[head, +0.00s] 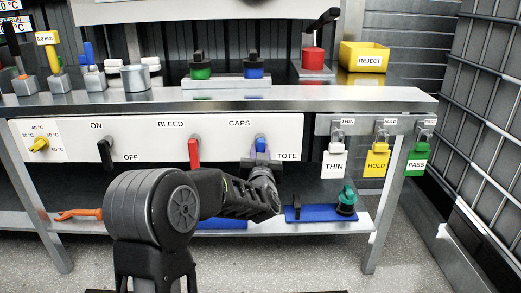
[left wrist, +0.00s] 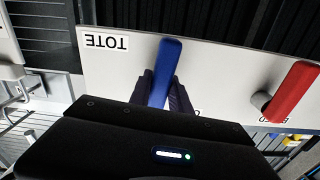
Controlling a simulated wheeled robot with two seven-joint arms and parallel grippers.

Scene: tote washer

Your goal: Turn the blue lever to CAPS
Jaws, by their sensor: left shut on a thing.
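The blue lever (head: 261,145) is the rightmost lever on the white panel (head: 225,150), with the CAPS label above left and the TOTE label below right. My left gripper (head: 262,165) is at the lever from below, and hides its lower part in the head view. In the upside-down left wrist view, the blue lever (left wrist: 168,65) stands between the two dark fingers of my left gripper (left wrist: 163,92), which are shut on it. The TOTE label (left wrist: 103,41) is beside it. The lever's exact angle is hard to tell. My right gripper is not in view.
A red lever (head: 194,152) and a black lever (head: 106,153) hang on the same panel to the left. To the right hang the THIN (head: 334,160), HOLD (head: 376,162) and PASS (head: 416,160) tags. A blue tray (head: 318,213) lies on the lower shelf.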

